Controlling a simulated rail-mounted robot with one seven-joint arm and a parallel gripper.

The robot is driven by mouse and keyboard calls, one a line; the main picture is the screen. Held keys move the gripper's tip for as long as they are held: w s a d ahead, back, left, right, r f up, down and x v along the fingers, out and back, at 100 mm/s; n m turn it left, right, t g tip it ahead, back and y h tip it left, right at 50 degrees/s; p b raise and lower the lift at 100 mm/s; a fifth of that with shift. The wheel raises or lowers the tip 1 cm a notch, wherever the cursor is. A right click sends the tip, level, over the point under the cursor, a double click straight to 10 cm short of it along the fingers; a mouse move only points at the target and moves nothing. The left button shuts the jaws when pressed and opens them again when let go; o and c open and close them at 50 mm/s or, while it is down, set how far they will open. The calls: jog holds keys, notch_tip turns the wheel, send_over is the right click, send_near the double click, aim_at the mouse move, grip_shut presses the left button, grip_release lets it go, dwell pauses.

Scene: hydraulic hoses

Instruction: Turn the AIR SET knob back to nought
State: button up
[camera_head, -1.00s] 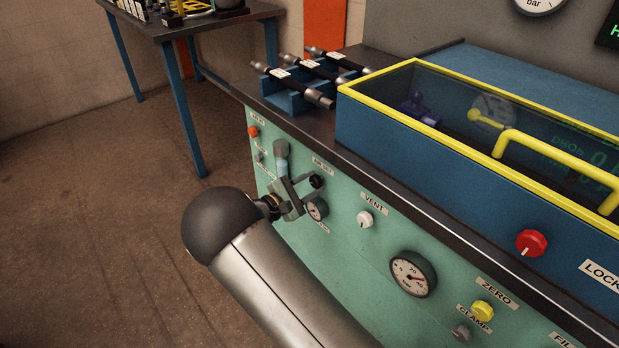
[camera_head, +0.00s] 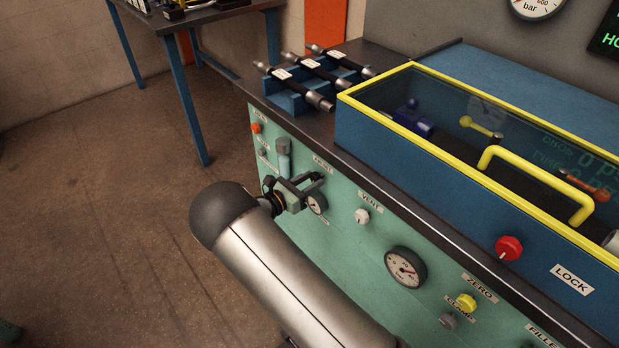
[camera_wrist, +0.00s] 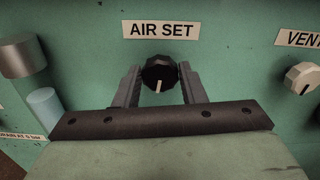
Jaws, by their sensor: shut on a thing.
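The AIR SET knob (camera_wrist: 159,73) is black and faceted with a pale pointer line, which points down and slightly left in the wrist view. It sits on the green panel below the AIR SET label (camera_wrist: 161,30). My gripper (camera_wrist: 160,82) is shut on the knob, one dark finger on each side. In the head view my gripper (camera_head: 312,183) reaches the panel at the knob, which is mostly hidden there by the fingers.
The white VENT knob (camera_head: 362,216) is to the right. A larger gauge (camera_head: 405,267), the yellow ZERO knob (camera_head: 467,302) and a red knob (camera_head: 508,248) lie farther right. A grey cylinder (camera_wrist: 22,56) stands out left of the fingers. The yellow-framed guard (camera_head: 440,110) is above.

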jog(key=shift+n+p, duration=0.3)
jog(key=shift+n, duration=0.5)
jog(key=o, duration=1)
jog(key=v, duration=1.7)
jog(key=shift+s+a+b, duration=0.15)
jog(key=shift+s+b, duration=0.05)
jog(key=shift+b, duration=0.15)
